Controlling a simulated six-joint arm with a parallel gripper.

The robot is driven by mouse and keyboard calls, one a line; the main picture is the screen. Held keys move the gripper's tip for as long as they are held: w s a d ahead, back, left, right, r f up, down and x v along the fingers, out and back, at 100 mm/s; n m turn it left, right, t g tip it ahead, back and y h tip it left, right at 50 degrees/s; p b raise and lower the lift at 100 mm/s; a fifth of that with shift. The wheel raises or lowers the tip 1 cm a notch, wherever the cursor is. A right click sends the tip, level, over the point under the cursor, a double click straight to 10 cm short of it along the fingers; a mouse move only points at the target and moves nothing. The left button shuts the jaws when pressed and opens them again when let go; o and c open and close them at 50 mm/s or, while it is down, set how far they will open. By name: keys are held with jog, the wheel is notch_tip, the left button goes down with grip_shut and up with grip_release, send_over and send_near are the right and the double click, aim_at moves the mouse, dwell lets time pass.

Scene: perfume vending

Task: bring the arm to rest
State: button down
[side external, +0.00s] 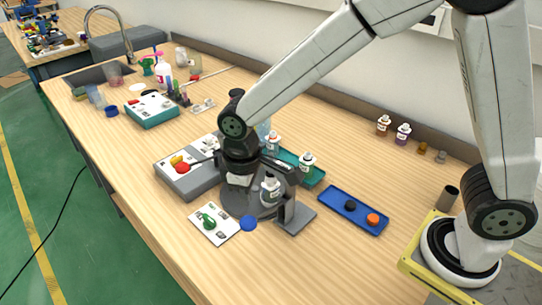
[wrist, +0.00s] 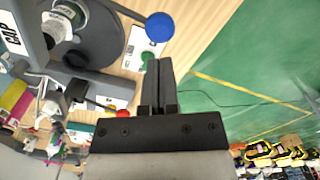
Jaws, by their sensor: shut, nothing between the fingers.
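A white-labelled bottle (side external: 270,190) stands on the dark round base of the machine, and a bottle also shows in the wrist view (wrist: 62,22). My arm partly hides the machine.
A blue tray (side external: 334,207) holds a black and an orange cap. A green tray (side external: 312,178) has bottles by it. More bottles (side external: 403,133) stand along the wall. The front right bench is clear.

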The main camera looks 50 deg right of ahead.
jog(key=s+d+f+m+t, duration=0.1)
jog(key=s+d+m, duration=0.5)
jog(key=d, duration=1.1)
jog(key=shift+s+d+t, duration=0.15)
jog(key=shift+s+t, duration=0.65)
jog(key=shift+s, duration=0.3)
